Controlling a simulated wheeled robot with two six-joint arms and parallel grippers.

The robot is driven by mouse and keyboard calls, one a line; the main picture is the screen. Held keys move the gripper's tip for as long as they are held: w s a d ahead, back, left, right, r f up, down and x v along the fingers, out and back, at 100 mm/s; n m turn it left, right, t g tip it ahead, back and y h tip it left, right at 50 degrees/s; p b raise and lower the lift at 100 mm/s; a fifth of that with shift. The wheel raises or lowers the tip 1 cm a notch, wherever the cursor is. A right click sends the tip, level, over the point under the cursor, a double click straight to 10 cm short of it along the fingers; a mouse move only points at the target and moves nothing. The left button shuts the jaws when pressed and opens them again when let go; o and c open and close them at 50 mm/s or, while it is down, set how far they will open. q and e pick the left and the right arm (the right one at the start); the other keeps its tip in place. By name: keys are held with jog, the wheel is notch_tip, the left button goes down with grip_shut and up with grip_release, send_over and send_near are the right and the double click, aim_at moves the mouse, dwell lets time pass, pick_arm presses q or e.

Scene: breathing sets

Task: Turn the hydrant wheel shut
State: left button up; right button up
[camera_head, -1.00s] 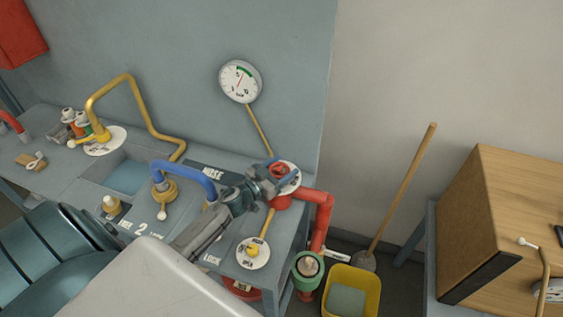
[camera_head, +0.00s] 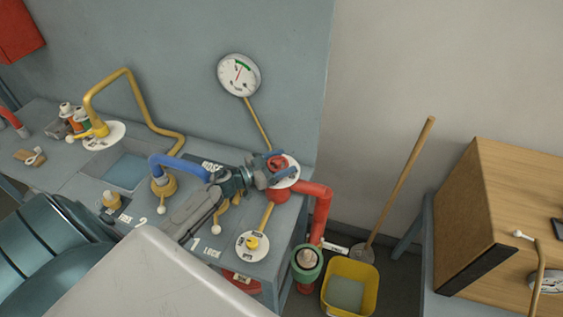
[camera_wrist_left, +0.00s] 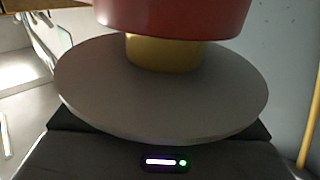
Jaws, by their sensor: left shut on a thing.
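The red hydrant wheel (camera_head: 277,163) sits above a white round plate (camera_head: 291,178) on the bench's right end, beside a thick red pipe. My left gripper (camera_head: 268,168) is at the wheel, its jaws shut on it from the left; the fingers partly hide the wheel. In the left wrist view the red wheel (camera_wrist_left: 172,18) fills the top, on a short yellow stem (camera_wrist_left: 165,52) above the pale disc (camera_wrist_left: 160,90). The fingertips do not show there. My right gripper is not in view.
A blue pipe (camera_head: 180,163) and a yellow valve (camera_head: 252,243) stand close to my left arm. A yellow bucket (camera_head: 368,276) and a broom (camera_head: 400,187) are right of the bench. A wooden cabinet (camera_head: 490,210) stands farther right.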

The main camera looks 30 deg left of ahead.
pick_arm(q)
jog(key=o, duration=1)
jog(key=shift+r, duration=0.1)
jog(key=shift+s, duration=0.1)
jog(key=shift+s+a, duration=0.2)
jog(key=shift+s, duration=0.05)
jog(key=b+v, duration=0.4)
jog(key=v, duration=0.6)
jog(key=shift+b, duration=0.35)
